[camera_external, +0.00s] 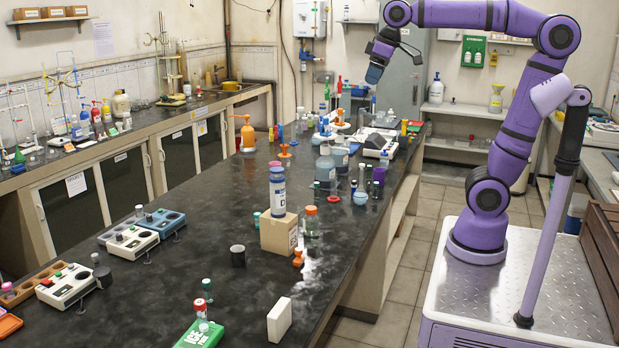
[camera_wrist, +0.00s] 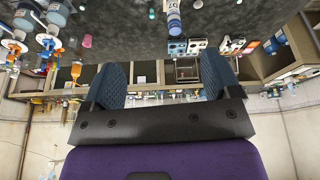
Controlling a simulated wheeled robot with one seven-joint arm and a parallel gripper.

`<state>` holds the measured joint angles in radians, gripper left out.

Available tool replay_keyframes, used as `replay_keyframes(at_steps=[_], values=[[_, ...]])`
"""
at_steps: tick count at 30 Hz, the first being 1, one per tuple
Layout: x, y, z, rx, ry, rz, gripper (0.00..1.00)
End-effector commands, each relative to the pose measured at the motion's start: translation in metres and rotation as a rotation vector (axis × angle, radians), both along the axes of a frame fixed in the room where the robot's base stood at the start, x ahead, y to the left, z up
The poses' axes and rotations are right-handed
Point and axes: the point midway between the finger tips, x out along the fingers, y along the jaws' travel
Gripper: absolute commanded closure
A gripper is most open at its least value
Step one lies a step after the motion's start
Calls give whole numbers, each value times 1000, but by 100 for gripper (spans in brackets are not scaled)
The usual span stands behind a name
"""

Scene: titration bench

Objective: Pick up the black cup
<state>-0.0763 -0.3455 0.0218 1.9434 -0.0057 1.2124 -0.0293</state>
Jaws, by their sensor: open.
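The black cup (camera_external: 238,256) is a small dark cylinder on the black bench top, left of a cardboard box in the external view. I cannot make it out in the wrist view. My gripper (camera_external: 374,74) is raised high above the far right of the bench, far from the cup. In the wrist view my gripper (camera_wrist: 163,78) shows two blue fingers wide apart with nothing between them.
The cardboard box (camera_external: 279,233) with a white-and-blue bottle (camera_external: 277,192) on it stands right of the cup. Bottles crowd the bench's far end. Bench top left of the cup is clear.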

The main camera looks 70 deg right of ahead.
Motion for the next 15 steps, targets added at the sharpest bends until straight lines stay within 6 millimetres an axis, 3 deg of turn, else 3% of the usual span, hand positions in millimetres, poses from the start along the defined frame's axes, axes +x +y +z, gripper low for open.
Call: replay_keyframes(at_steps=[1,7,15], values=[[20,6,5,-3,14,14,17],[88,29,20,-13,67,65,17],[177,66,19,-26,138,133,17]])
